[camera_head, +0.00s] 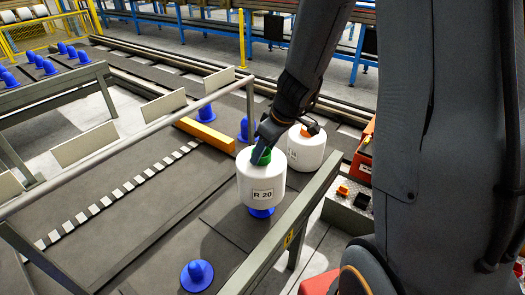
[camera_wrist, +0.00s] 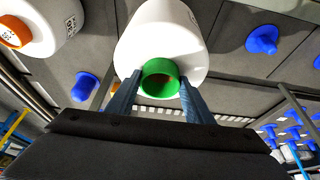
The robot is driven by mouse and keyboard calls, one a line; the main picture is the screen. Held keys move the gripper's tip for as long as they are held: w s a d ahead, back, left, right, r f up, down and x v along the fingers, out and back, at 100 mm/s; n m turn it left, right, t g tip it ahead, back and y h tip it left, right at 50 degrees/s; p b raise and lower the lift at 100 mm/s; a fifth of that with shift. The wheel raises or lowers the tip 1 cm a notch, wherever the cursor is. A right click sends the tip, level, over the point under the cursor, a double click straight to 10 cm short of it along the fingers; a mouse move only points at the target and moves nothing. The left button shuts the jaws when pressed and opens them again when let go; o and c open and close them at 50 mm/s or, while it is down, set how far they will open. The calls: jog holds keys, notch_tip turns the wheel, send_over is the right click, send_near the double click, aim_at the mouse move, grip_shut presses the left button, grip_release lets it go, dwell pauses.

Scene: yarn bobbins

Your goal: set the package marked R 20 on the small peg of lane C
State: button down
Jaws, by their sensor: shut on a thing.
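The white package marked R 20 (camera_head: 262,190) is upright, with a green core at its top. My gripper (camera_head: 262,154) is shut on that green core, which also shows in the wrist view (camera_wrist: 160,78) between the two fingers. The blue base of a peg (camera_head: 261,212) shows directly under the package. The package hides the rest of this peg, and I cannot tell whether the package rests on it or hangs just above. Another blue peg (camera_head: 197,275) stands bare, nearer the front. I cannot make out a lane letter for either peg.
A second white package with an orange core (camera_head: 305,152) stands close behind, to the right. A grey rail (camera_head: 282,228) with a small yellow mark runs along the right of the pegs. A yellow bar (camera_head: 205,134) and more blue pegs (camera_head: 205,112) lie behind.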

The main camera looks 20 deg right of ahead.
aim_at(269, 161)
jog(key=shift+b, duration=0.5)
jog(key=shift+f+b, duration=3.65)
jog(key=shift+b, duration=0.95)
jog(key=shift+f+b, duration=0.35)
jog(key=shift+b, duration=0.2)
jog(key=c, duration=0.9)
grip_release()
jog(key=shift+o, duration=0.5)
jog(key=shift+s+f, duration=0.1)
jog(key=shift+p+v, duration=0.6)
jog(key=shift+v, duration=3.35)
